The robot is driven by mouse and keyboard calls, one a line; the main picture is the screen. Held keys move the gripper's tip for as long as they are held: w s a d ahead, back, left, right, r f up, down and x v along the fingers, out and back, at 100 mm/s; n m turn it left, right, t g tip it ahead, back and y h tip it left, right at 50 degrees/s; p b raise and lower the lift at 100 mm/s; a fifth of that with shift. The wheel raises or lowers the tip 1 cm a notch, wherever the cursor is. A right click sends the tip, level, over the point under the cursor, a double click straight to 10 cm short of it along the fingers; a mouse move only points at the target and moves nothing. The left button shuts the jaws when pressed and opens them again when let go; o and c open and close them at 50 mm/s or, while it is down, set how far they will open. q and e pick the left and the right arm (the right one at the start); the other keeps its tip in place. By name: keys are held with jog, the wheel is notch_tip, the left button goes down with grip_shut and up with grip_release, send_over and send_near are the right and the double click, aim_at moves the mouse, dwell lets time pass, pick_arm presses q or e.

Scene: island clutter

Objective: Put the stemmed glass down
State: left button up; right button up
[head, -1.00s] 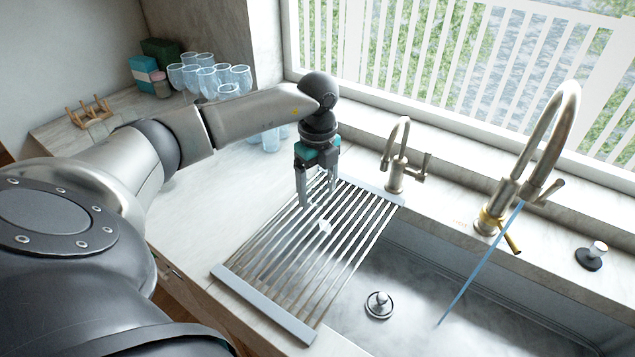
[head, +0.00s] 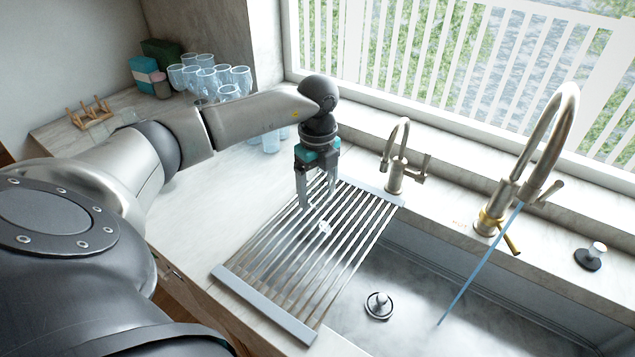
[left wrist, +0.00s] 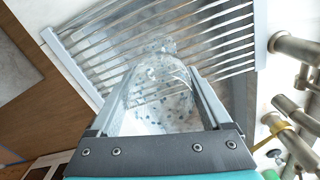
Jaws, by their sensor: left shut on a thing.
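My left gripper (head: 317,203) points down over the roll-up drying rack (head: 232,281) beside the sink. It is shut on the clear stemmed glass (left wrist: 160,90), which shows between the fingers in the left wrist view with dark speckles seen on or through it. In the head view the glass is nearly invisible; only a small pale part (head: 324,227) shows just below the fingertips, over the rack slats. I cannot tell whether it touches the slats. My right gripper is not in view.
A small tap (head: 399,160) stands close right of the gripper, and a tall tap (head: 540,150) farther right. The sink basin (head: 430,290) lies right of the rack. Several glasses (head: 208,78) stand at the back left. The rack's front part is clear.

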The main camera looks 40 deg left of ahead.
pick_arm(q)
jog(key=shift+f+b, duration=0.35)
jog(key=shift+f, duration=0.25)
dwell(0.3)
jog(key=o, duration=1.3)
jog(key=shift+r, duration=0.1)
notch_tip(320, 180, up, 15)
jog(key=shift+r, duration=0.1)
